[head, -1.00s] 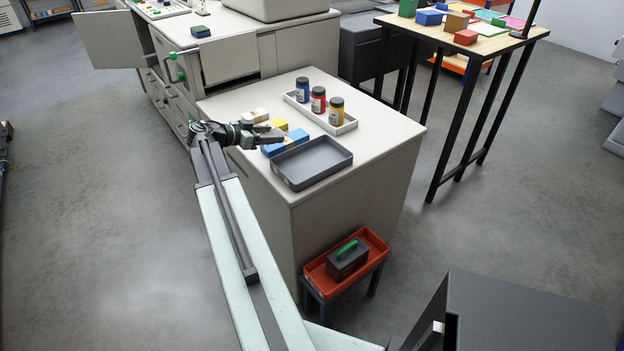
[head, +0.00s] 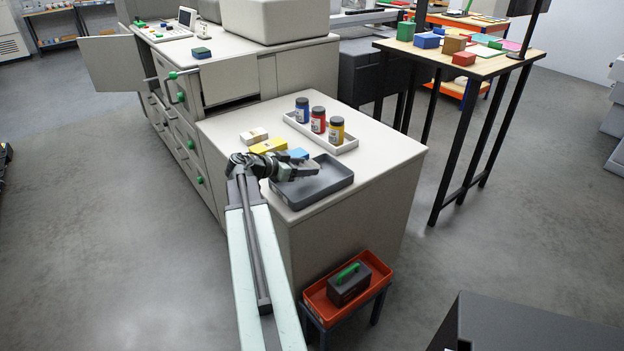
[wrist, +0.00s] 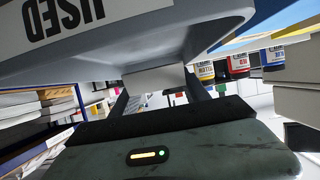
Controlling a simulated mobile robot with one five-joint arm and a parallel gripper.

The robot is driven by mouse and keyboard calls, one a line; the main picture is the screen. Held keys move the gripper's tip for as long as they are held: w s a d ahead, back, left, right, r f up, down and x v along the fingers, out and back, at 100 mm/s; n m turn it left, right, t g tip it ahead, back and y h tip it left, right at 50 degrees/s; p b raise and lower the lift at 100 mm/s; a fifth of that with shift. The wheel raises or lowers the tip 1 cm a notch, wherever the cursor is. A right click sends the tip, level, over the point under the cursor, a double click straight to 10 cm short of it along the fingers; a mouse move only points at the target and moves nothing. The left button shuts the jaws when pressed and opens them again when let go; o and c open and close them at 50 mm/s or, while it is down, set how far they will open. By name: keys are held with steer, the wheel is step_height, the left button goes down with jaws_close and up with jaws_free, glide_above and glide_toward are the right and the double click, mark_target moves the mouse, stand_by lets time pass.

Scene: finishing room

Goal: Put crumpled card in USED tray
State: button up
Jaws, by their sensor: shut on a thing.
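The USED tray (head: 322,194) is a shallow dark grey tray at the near edge of the pale cabinet top. Its wall and white USED label (wrist: 75,18) fill the top of the wrist view, with the lettering upside down. My gripper (head: 303,169) is over the tray's rear left part in the head view. It is shut on a pale piece, the crumpled card (wrist: 155,78), seen between the two dark fingers in the wrist view. In the head view the card is mostly hidden by the fingers. I cannot tell whether it touches the tray.
Blue (head: 298,153), yellow (head: 268,146) and white-tan (head: 254,135) boxes stand just behind my gripper. A white tray (head: 347,145) with blue, red and yellow jars is behind the grey tray. A red crate (head: 376,268) sits on a low stand below.

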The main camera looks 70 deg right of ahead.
mark_target(312, 184)
steer(key=s, duration=0.2)
steer(key=shift+s+a+f, duration=0.15)
steer(key=shift+s, duration=0.25)
step_height(312, 184, down, 4)
steer(key=b, duration=0.4)
steer(key=shift+r, duration=0.25)
steer(key=shift+f, duration=0.15)
steer(key=o, duration=1.4)
steer(key=shift+c, duration=0.2)
